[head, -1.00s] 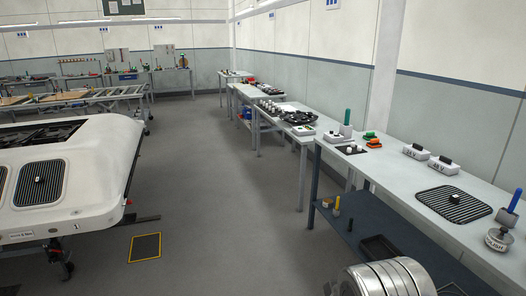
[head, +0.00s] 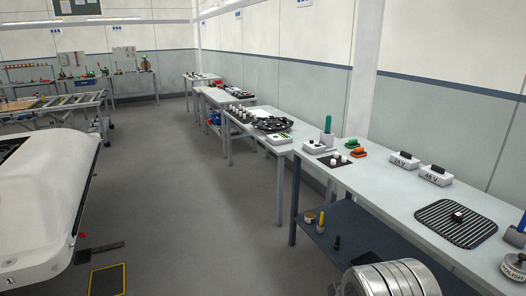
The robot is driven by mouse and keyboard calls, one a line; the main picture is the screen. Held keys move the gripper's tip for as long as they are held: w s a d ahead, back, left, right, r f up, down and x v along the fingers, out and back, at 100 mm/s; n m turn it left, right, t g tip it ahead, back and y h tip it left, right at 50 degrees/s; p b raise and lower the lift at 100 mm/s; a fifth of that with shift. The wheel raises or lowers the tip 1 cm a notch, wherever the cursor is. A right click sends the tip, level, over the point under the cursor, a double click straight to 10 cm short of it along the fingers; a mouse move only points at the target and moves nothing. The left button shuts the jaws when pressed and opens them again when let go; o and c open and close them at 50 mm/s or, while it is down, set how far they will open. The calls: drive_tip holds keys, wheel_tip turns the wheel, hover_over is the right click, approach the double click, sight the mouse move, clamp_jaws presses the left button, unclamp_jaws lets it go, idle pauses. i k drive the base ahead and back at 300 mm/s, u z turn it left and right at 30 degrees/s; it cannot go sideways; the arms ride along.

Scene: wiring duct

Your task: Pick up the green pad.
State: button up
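A small green pad-like piece (head: 352,143) lies on the near right workbench (head: 400,196), close to its far end. A similar orange piece (head: 358,153) lies just in front of it. The green piece is small in view, so its exact shape is hard to tell. My gripper is not in view. Only a ribbed silver part of my own arm shows at the bottom right, and it is well short of the green piece.
A holder with an upright green bar (head: 327,125) and a dark plate with white knobs (head: 332,160) stand left of the green piece. To the right are two voltage-labelled boxes (head: 435,176) and a striped mat (head: 455,223).

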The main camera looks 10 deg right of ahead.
sight(353, 144)
drive_tip(key=z, duration=0.25)
drive_tip(key=i, duration=3.55)
drive_tip(key=u, duration=0.1)
